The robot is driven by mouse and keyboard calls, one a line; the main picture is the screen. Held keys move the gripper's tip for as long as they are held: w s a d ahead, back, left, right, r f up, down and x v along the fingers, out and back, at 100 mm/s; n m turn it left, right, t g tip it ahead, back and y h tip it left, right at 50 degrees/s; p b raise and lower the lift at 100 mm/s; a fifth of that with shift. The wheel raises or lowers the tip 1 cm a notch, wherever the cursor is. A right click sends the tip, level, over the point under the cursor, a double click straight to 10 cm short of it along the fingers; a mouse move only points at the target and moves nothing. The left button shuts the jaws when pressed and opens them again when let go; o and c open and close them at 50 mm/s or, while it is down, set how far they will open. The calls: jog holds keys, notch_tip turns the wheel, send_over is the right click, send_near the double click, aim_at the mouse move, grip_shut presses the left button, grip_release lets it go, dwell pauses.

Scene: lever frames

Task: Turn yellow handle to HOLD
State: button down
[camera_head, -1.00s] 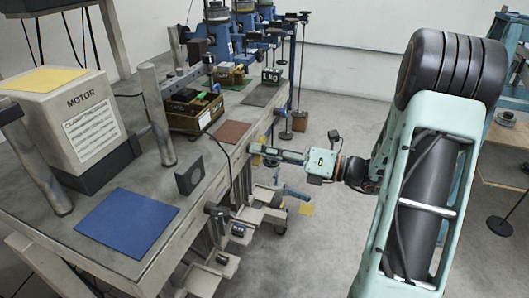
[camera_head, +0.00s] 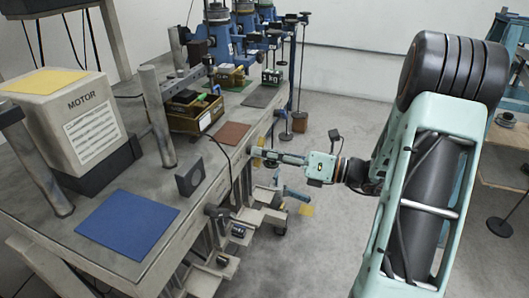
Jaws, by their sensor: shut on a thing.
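My gripper (camera_head: 266,156) reaches in from the right to the side edge of the workbench (camera_head: 150,215). It is shut on a small yellow piece, taken to be the yellow handle (camera_head: 256,160), at the bench's edge. Only a sliver of that piece shows beside the fingertips; its shape and angle are too small to tell. No HOLD mark can be read from here.
On the bench stand the grey MOTOR box (camera_head: 75,115), a metal post (camera_head: 157,115), a black block (camera_head: 190,176) and a blue mat (camera_head: 127,223). A blue lever-like part (camera_head: 298,194) sits below my gripper.

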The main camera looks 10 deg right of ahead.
jog(key=shift+n+b, duration=3)
jog(key=shift+n, duration=4.9)
jog(key=c, duration=2)
grip_release()
jog(key=shift+o, duration=0.2)
jog(key=v, duration=1.2)
